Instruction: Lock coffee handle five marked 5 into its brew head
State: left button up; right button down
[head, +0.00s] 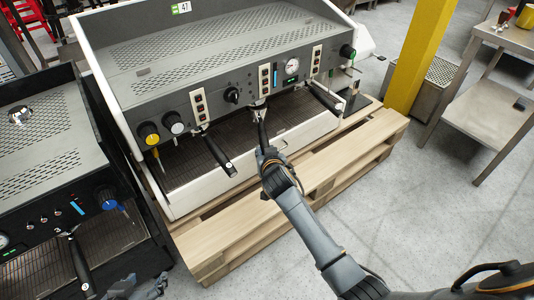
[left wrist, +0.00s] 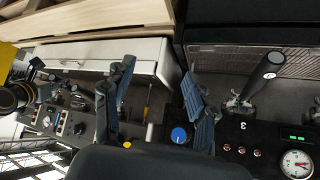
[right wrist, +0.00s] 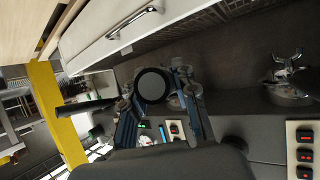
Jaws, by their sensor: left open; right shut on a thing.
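A dark coffee handle (head: 262,128) stands at the middle brew head of the large grey and white machine (head: 225,60). My right gripper (head: 267,157) is shut on its lower end. In the right wrist view the handle's round dark end (right wrist: 153,86) sits between the fingers of the right gripper (right wrist: 153,77). The handle's top meets the brew head, but I cannot tell whether it is locked. Its number is hidden. My left gripper (head: 140,287) is open and empty at the bottom edge, low by the dark machine; it also shows in the left wrist view (left wrist: 158,72).
Other handles sit left (head: 218,152) and right (head: 325,98) of the held one. A dark machine (head: 45,150) at left carries a handle marked 3 (left wrist: 262,75). A wooden pallet (head: 300,190) supports the large machine.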

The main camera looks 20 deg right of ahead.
jog(key=shift+w+a+r+b, duration=0.15)
jog(key=shift+w+a+b, duration=0.1)
jog(key=shift+w+b, duration=0.2)
jog(key=shift+w+a+b, duration=0.25)
jog(key=shift+w+b, duration=0.2)
jog(key=shift+b, duration=0.05)
pick_arm(q)
jog(key=w+d+r+t+h+b, duration=0.1)
jog(key=w+d+r+t+h, duration=0.1)
jog(key=w+r+t, duration=0.5)
notch_tip(320, 180, up, 4)
jog(key=shift+w+d+f+t, duration=0.1)
jog(key=shift+w+d+t, duration=0.3)
jog(key=shift+d+t, duration=0.35)
pick_arm(e)
jog(key=shift+w+a, duration=0.3)
jog(key=shift+w, duration=0.15)
pick_arm(q)
jog(key=shift+d, duration=0.1)
jog(key=shift+w+d+r+m+t+h+b, duration=0.15)
jog(key=shift+r+t+h+b, duration=0.15)
jog(key=shift+r, duration=0.45)
jog(key=shift+d+r+m+t+h+b, duration=0.1)
jog(key=shift+r+m+t+h, duration=0.2)
jog(key=shift+r, duration=0.45)
pick_arm(e)
jog(key=shift+w+a+r+t, duration=0.15)
jog(key=shift+w+r+t, duration=0.05)
jog(key=shift+t, duration=0.1)
